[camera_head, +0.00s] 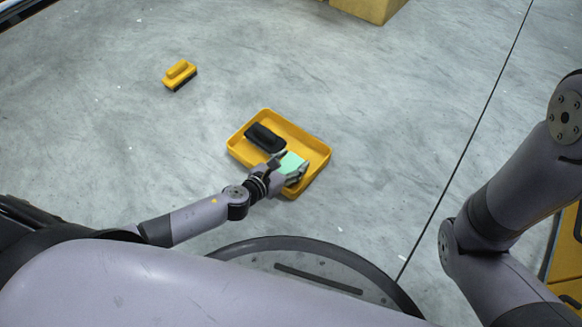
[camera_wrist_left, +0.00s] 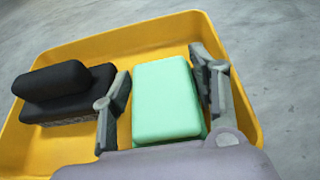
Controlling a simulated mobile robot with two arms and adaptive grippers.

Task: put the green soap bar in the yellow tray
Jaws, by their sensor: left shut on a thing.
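The green soap bar (camera_head: 291,163) is pale mint green and sits between the fingers of my left gripper (camera_head: 289,167). The gripper is shut on it, over the right part of the yellow tray (camera_head: 318,146). In the left wrist view the soap bar (camera_wrist_left: 166,98) shows between the two grey fingers (camera_wrist_left: 162,95), with the tray (camera_wrist_left: 140,30) around and beneath it. I cannot tell whether the bar touches the tray floor. My right gripper is out of view; only part of my right arm shows at the right.
A black brush-like block (camera_head: 265,137) lies in the left part of the tray, beside the left finger in the wrist view (camera_wrist_left: 65,90). A yellow brush (camera_head: 180,74) lies on the floor farther back. A yellow box (camera_head: 368,8) stands at the top.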

